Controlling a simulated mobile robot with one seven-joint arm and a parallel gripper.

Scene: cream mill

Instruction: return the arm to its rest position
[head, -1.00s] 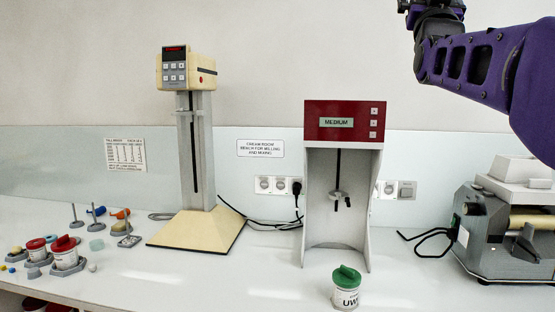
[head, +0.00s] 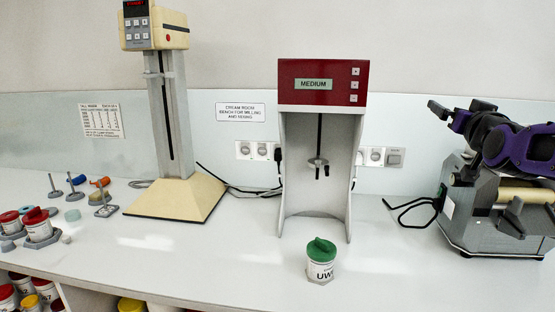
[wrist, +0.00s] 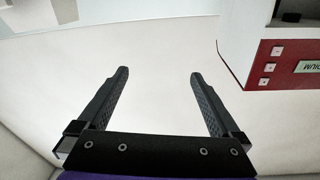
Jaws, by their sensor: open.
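My gripper (wrist: 157,88) is open and empty in the wrist view, its two dark fingers spread apart against a pale wall. My purple arm comes in from the right edge. A red-topped mixer (head: 322,85) reading MEDIUM stands to the left of my gripper, apart from it. The red mixer head also shows upside down at the right of the wrist view (wrist: 288,62).
A green-lidded jar (head: 321,262) stands on the white bench in front of the mixer. A cream stand mixer (head: 175,200) is further left. A grey roller mill (head: 465,225) stands at the right, partly behind my arm. Red-lidded jars (head: 40,228) and small tools are at far left.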

